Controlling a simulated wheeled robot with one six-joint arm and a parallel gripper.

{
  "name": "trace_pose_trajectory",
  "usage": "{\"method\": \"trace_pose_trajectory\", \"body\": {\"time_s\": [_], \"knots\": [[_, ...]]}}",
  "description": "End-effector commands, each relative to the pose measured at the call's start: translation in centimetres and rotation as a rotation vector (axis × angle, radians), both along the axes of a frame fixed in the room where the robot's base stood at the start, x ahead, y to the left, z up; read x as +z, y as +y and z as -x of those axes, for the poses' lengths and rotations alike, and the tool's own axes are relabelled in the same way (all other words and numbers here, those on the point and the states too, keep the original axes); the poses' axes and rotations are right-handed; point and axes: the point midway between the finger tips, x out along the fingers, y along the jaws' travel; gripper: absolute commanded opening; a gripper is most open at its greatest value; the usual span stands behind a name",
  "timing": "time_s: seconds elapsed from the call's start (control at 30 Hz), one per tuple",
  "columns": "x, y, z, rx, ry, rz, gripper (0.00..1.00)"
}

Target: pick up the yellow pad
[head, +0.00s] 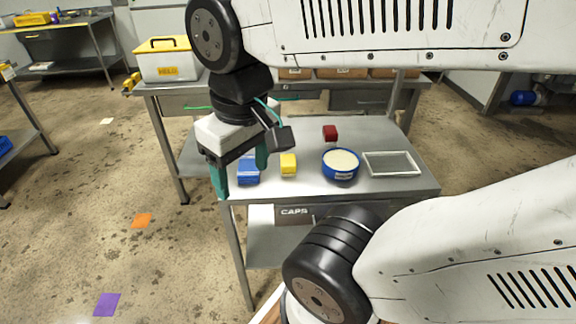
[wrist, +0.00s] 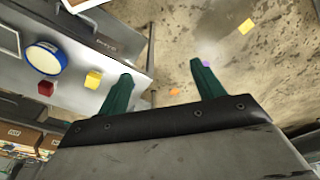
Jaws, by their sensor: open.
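The yellow pad (head: 288,165) is a small block on the metal table (head: 395,188), between a blue box (head: 248,171) and a blue round tub (head: 340,165). It also shows in the wrist view (wrist: 93,79), left of the fingers. My gripper (head: 241,181) is open and empty, with its green fingers pointing down near the table's left end. In the head view it overlaps part of the blue box and is left of the yellow pad. In the wrist view the space between the fingertips (wrist: 161,68) shows floor and the table's edge.
A red block (head: 330,132) stands behind the tub, and a white-rimmed tray (head: 391,164) lies to its right. A yellow-lidded bin (head: 167,60) is on the back bench. Flat orange (head: 142,220) and purple (head: 107,304) squares lie on open floor at left.

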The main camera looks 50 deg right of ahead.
Motion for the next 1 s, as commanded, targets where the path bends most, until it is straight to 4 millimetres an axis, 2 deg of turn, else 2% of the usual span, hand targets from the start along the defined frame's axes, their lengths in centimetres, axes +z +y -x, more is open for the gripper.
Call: {"method": "trace_pose_trajectory", "body": {"time_s": [0.17, 0.27, 0.5, 0.7, 0.8, 0.9, 1.0], "knots": [[-2.0, -3.0, -1.3, -0.153, 0.126, -0.013, 0.67], [-3.5, -5.8, -3.0, -0.266, 0.193, -0.030, 0.67], [-8.2, -14.3, -6.7, -0.527, 0.268, -0.077, 0.67], [-13.5, -22.2, -8.3, -0.724, 0.270, -0.104, 0.67], [-15.8, -25.5, -9.0, -0.793, 0.246, -0.104, 0.67], [-17.2, -28.0, -10.1, -0.832, 0.201, -0.090, 0.67], [-16.9, -29.5, -12.0, -0.841, 0.119, -0.059, 0.67]]}}
